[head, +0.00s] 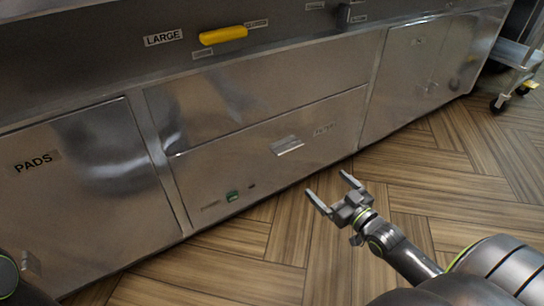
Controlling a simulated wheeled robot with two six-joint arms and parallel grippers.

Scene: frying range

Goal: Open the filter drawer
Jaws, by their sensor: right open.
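The filter drawer (250,160) is a low steel front in the middle of the metal range. It looks closed, flush with the panels around it. My left gripper is not in view; only a dark part of my arm shows at the lower left.
A panel marked PADS (90,175) is at the left. Cabinet doors (415,70) are at the right. A yellow handle (223,35) is above, beside a LARGE label. A wheeled cart (515,75) stands at the far right. The wooden floor (430,180) in front is clear.

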